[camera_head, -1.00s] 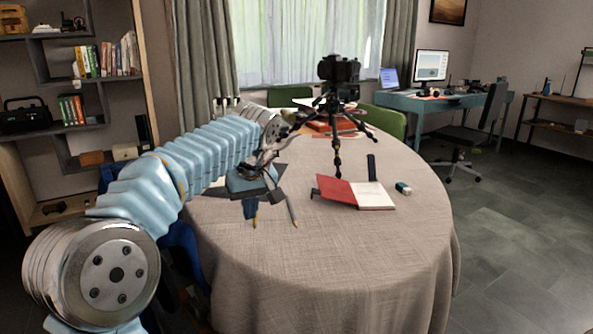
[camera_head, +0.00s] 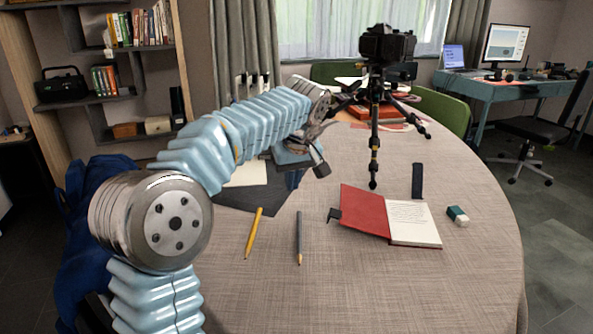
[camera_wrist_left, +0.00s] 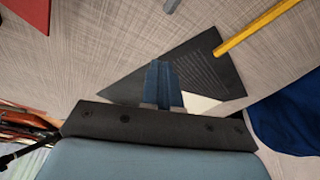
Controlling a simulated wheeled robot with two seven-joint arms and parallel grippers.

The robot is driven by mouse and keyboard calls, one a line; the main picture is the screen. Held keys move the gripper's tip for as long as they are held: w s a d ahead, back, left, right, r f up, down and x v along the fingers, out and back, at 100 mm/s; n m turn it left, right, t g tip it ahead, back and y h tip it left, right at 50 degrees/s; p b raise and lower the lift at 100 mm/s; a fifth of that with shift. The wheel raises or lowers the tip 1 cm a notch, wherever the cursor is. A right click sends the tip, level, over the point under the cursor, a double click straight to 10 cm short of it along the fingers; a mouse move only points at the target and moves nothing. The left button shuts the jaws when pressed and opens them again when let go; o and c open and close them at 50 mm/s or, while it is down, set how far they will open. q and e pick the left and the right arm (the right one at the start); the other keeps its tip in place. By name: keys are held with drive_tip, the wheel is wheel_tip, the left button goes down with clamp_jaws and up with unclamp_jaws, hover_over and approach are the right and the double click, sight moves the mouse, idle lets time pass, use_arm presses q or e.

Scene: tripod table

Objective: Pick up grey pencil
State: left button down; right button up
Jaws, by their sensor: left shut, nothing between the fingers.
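The grey pencil (camera_head: 299,238) lies on the cloth-covered round table, its tip toward the near edge, fully visible in the head view. A short grey piece at the top of the left wrist view, probably the end of the grey pencil (camera_wrist_left: 172,5), is cut off by the frame. My left gripper (camera_head: 294,181) is beyond the pencil, above the dark folder, apart from the pencil. In the left wrist view its blue fingers (camera_wrist_left: 161,84) are together, shut and empty. My right gripper is not in view.
A yellow pencil (camera_head: 253,233) lies left of the grey one. A dark folder (camera_head: 258,196) with a pale sheet lies under my left gripper. A red-covered open book (camera_head: 364,212), an eraser (camera_head: 458,216) and a camera tripod (camera_head: 375,130) stand or lie rightward. The table front is clear.

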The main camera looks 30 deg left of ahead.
sight(295, 209)
use_arm(q)
drive_tip(key=x, duration=0.4)
drive_tip(key=s+d, duration=0.2)
drive_tip(key=shift+s+d, duration=0.2)
drive_tip(key=shift+d, duration=0.2)
drive_tip(key=shift+s+d, duration=0.1)
drive_tip(key=shift+d, duration=0.05)
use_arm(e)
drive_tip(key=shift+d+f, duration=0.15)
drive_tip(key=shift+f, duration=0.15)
